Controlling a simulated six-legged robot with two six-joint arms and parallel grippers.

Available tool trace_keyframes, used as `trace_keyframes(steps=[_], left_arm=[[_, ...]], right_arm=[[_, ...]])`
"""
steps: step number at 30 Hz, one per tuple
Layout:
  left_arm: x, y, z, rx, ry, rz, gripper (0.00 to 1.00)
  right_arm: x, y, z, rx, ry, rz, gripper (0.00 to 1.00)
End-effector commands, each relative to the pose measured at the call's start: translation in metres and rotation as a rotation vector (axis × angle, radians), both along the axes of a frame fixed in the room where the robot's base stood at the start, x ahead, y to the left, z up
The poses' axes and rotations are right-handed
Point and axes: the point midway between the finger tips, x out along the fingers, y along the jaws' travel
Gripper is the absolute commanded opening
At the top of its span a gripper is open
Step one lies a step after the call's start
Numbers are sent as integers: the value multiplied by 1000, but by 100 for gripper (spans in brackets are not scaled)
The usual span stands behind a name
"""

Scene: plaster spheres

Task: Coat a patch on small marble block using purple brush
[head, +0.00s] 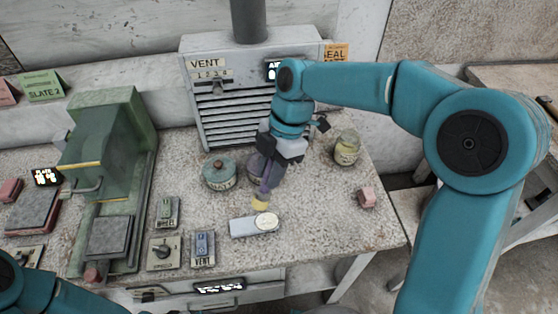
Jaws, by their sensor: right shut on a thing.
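The small marble block (241,229) is a pale grey slab lying flat near the front middle of the bench. A round cream patch (267,221) shows on its right part. My right gripper (278,162) is shut on the purple brush (268,184), behind and above the block. The brush points down, and its yellowish bristles (260,203) are just behind the block's top edge in the picture. I cannot tell whether they touch it. The fingers hide part of the handle. My left gripper is out of view; only part of its arm shows at bottom left.
A teal lidded pot (219,175) stands left of the brush, with a purplish jar partly hidden behind it. A yellowish jar (346,148) and a pink block (366,197) are to the right. A green machine (105,150), switches and a vent box (235,115) flank the work area.

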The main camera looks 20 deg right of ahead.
Motion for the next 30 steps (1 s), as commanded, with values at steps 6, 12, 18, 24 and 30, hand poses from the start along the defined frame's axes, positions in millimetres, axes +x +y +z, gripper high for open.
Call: trace_keyframes(steps=[6, 12, 18, 24, 30], left_arm=[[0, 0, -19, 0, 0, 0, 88], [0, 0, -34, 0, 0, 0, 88], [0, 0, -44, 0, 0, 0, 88], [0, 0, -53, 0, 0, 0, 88], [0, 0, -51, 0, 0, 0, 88]], right_arm=[[-2, -3, -23, -1, 0, -2, 2], [-2, -2, -42, -1, 0, -1, 2], [0, -1, -56, -1, 0, 0, 2], [2, 1, -67, -2, -2, 1, 2], [2, 2, -67, -1, 0, 1, 2]])
